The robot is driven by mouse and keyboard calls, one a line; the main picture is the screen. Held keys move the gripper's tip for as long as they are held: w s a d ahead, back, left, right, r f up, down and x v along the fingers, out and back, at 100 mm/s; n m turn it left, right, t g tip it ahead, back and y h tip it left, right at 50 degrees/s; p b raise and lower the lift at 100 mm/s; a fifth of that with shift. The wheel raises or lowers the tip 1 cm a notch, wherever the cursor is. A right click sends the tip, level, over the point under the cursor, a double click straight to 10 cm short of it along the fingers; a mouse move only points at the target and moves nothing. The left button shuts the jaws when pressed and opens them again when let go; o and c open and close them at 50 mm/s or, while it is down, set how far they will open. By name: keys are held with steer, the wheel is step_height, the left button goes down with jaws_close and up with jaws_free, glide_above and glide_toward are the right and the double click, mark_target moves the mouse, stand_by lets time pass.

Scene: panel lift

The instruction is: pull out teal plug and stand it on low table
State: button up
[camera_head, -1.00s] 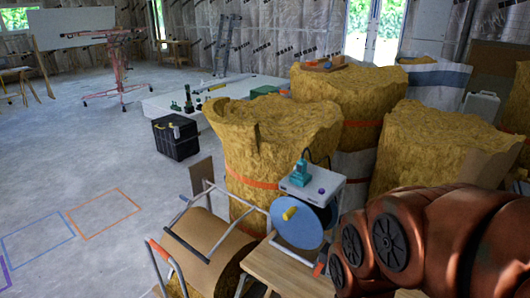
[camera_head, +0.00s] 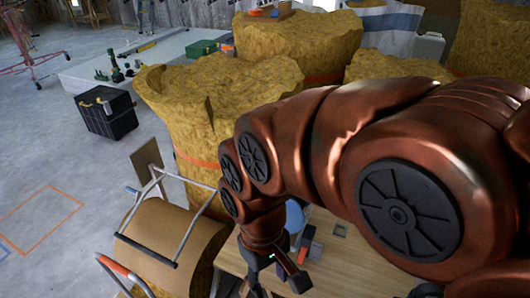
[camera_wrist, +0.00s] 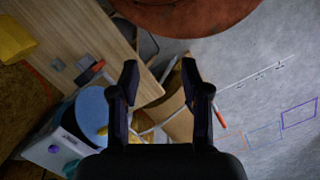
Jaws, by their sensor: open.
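My gripper (camera_head: 276,274) is open and empty, pointing down near the wooden table (camera_head: 350,262) in the head view. Its two fingers (camera_wrist: 160,75) also show apart in the wrist view, with nothing between them. In the head view my arm hides the box and the plug. I cannot tell which surface is the low table.
A blue disc (camera_wrist: 92,112) with a yellow piece is beside the box. Tall yellow insulation rolls (camera_head: 195,105) stand behind. A black toolbox (camera_head: 107,112) sits on open floor at left.

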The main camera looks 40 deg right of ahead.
steer(key=shift+o, duration=0.8)
steer(key=shift+w+r, duration=0.15)
steer(key=shift+w, duration=0.2)
steer(key=shift+o, duration=0.8)
steer(key=w+d+r+m, duration=0.1)
steer(key=w+r, duration=0.2)
steer(key=w, duration=0.5)
steer(key=shift+w+d+r+m+t, duration=0.2)
steer(key=shift+w+r+m+t, duration=0.05)
steer(key=shift+r+m+t, duration=0.05)
steer(key=w+d+r+m, duration=0.3)
steer(key=w+d, duration=0.2)
steer(key=w, duration=0.5)
steer(key=w+d+m, duration=0.2)
steer(key=w+d, duration=0.2)
steer(key=d, duration=0.2)
steer(key=w+d+m, duration=0.3)
steer(key=w+d, duration=0.1)
steer(key=d, duration=0.2)
steer(key=w+d+m+t, duration=0.1)
steer(key=w+d+m, duration=0.1)
steer(key=w+d, duration=0.2)
steer(key=shift+d+r+b, duration=0.1)
steer(key=shift+d+b, duration=0.2)
steer(key=shift+d, duration=0.6)
step_height(320, 180, down, 2)
steer(key=shift+a+f, duration=0.1)
steer(key=shift+f+b, duration=1.95)
steer(key=shift+f, duration=1.5)
